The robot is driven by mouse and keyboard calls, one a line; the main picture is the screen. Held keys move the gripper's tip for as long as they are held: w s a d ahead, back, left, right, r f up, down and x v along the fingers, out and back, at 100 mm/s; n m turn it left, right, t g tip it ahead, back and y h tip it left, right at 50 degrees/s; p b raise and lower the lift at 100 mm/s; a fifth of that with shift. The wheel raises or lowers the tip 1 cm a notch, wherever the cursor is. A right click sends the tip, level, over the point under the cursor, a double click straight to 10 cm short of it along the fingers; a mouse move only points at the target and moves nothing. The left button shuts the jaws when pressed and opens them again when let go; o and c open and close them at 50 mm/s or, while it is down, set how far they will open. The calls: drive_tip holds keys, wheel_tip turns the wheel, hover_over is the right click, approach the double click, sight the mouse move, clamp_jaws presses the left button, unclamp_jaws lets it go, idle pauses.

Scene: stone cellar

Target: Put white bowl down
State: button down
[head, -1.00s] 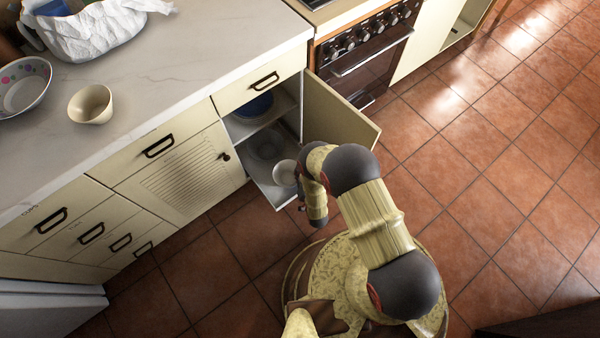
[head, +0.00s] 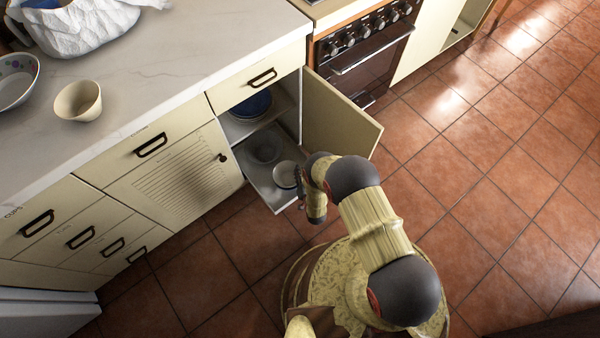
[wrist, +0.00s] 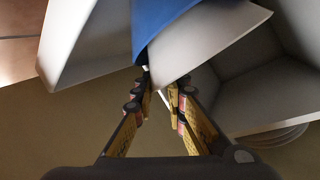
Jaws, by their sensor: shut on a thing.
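The white bowl (head: 284,175) is at the front of the open cabinet's lower compartment, close to its lower shelf (head: 268,193). My gripper (head: 300,177) is at its right side, shut on its edge. Whether the bowl touches the shelf cannot be told. In the wrist view, my gripper's fingers (wrist: 164,82) have a narrow gap with a pale surface between the tips; I cannot tell clearly which part is the bowl. A grey dish (head: 264,149) stands deeper in the compartment, behind the bowl.
Blue bowls (head: 252,105) stand on the upper shelf. The countertop (head: 170,65) carries a cream cup (head: 78,101), a spotted bowl (head: 15,82) and a white bag (head: 85,30). The tiled floor to the right is clear.

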drive_tip(key=shift+f, duration=0.15)
drive_tip(key=c, duration=1.8)
unclamp_jaws()
drive_tip(key=shift+f, duration=0.1)
